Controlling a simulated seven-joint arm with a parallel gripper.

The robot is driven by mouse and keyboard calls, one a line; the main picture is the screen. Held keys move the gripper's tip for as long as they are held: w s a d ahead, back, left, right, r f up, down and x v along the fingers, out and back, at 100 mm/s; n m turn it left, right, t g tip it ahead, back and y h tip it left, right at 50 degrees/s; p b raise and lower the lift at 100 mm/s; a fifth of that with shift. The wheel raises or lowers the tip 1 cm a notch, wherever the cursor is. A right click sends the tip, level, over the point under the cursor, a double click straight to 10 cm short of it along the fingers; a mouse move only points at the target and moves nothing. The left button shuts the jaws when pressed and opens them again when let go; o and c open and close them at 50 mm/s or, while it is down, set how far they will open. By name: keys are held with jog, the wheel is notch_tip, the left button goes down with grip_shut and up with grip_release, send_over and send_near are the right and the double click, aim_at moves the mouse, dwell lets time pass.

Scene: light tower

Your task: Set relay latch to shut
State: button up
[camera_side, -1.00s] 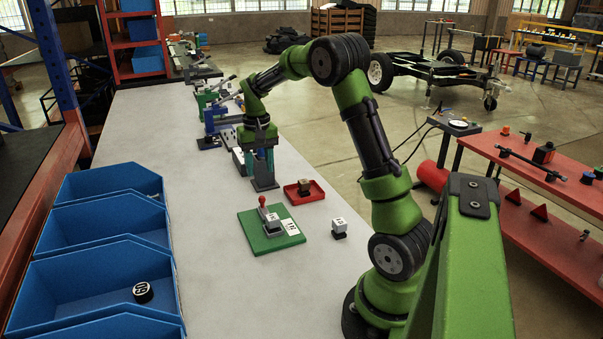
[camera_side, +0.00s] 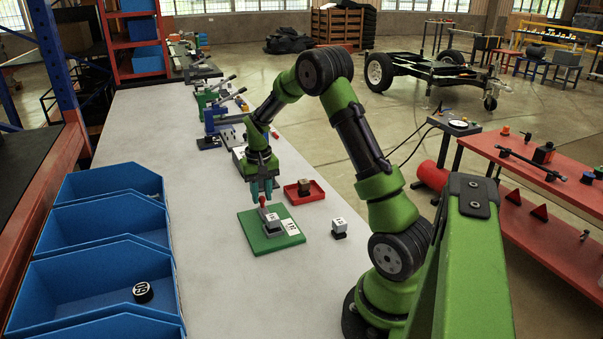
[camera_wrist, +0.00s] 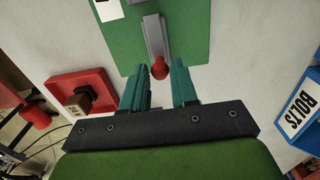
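The relay latch is most likely the grey lever with a red knob (camera_wrist: 159,70) on the green base plate (camera_side: 258,243).
A red tray (camera_side: 312,195) with a brown block stands behind the plate. A small white-topped cube (camera_side: 339,228) sits to its right. Blue bins (camera_side: 90,290) line the left side. Lever devices (camera_side: 210,120) stand farther back. The table left of the plate is clear.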

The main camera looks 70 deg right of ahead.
aim_at(265, 212)
grip_shut()
jog(key=shift+s+a, duration=0.95)
jog(key=shift+o, duration=1.9)
grip_release()
jog(key=shift+r, duration=0.15)
notch_tip(265, 212, up, 17)
jog(key=shift+f, duration=0.2)
